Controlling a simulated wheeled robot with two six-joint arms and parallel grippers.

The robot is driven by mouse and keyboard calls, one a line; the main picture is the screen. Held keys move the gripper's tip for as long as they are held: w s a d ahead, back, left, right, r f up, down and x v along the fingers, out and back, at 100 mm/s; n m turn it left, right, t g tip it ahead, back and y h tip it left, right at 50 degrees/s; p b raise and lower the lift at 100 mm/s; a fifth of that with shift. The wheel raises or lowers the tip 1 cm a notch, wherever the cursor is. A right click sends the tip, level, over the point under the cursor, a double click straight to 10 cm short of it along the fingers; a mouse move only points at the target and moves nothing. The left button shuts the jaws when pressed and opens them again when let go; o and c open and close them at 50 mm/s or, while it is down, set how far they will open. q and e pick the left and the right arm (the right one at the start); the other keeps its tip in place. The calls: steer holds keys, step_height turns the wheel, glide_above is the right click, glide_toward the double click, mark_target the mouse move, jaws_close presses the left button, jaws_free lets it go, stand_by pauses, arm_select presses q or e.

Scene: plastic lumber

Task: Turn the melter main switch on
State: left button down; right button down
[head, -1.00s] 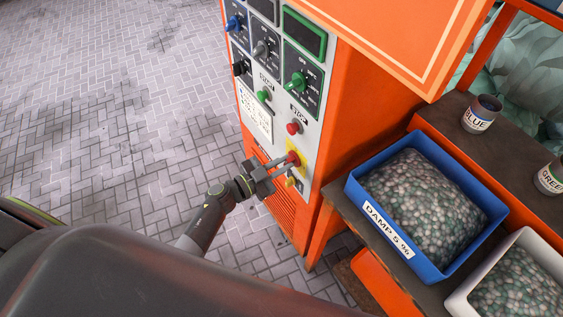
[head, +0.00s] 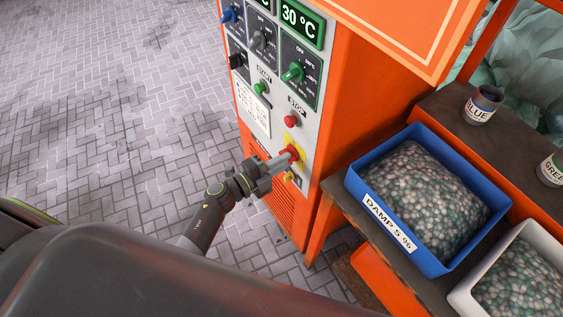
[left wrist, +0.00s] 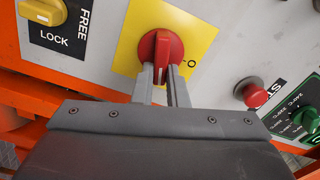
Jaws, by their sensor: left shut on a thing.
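The main switch is a red rotary knob (head: 291,153) on a yellow plate (head: 299,143), low on the grey panel (head: 275,125) of the orange machine. In the left wrist view the red knob (left wrist: 163,52) sits on the yellow plate (left wrist: 196,28), with an "O" mark on the plate. My left gripper (head: 281,160) is shut on the knob, and its two fingers (left wrist: 166,80) straddle the grip. The green display (head: 301,27) at the panel's top reads 30 °C. My right gripper is not in view.
A red stop button (head: 292,120), a green start button (head: 261,88) and several dials are higher on the panel. A yellow FREE/LOCK knob (left wrist: 42,12) is close to the switch. A blue bin (head: 449,262) of flakes stands on the shelf at right.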

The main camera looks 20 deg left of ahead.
arm_select(q)
steer(key=shift+s+f+m+b, duration=0.15)
steer(key=shift+m+b, duration=0.15)
steer(key=shift+m, duration=0.55)
steer(key=shift+w+f+m+b, duration=0.15)
steer(key=shift+m+b, duration=0.15)
steer(key=shift+m, duration=0.55)
steer(key=shift+s, duration=0.1)
steer(key=c, duration=1.4)
jaws_free()
steer(key=shift+c, duration=0.2)
steer(key=b+v, duration=0.3)
steer(key=v, duration=1.4)
steer(key=shift+b, duration=0.35)
steer(key=shift+s+a, duration=0.1)
steer(key=shift+a, duration=0.05)
